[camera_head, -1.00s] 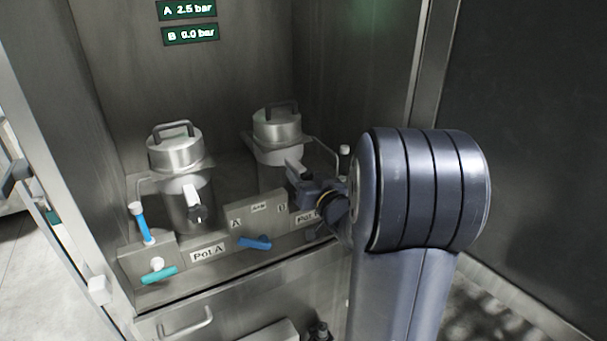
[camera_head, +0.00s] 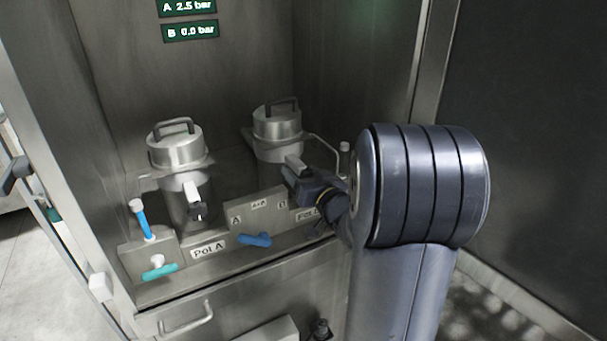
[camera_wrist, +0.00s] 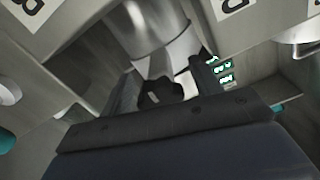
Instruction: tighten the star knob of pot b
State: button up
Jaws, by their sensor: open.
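Pot B (camera_head: 277,125) is a metal pot with a domed lid and top handle, at the back right of the cabinet. My gripper (camera_head: 294,163) is at its front, above the front panel and its partly covered label. In the wrist view, a dark star knob (camera_wrist: 161,93) lies between the two fingers of my gripper (camera_wrist: 164,82), in front of the pot's metal body (camera_wrist: 152,25). The fingers are open, with space on both sides of the knob. The knob's lower part is hidden by the gripper body. In the head view my gripper hides this knob.

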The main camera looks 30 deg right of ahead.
jog(key=s+b, duration=0.1)
jog(key=s, duration=0.9)
jog(key=shift+s+d, duration=0.2)
jog(key=shift+s, duration=0.2)
jog(key=w+p, duration=0.1)
jog(key=w, duration=1)
jog(key=shift+a, duration=0.15)
jog(key=shift+s, duration=0.1)
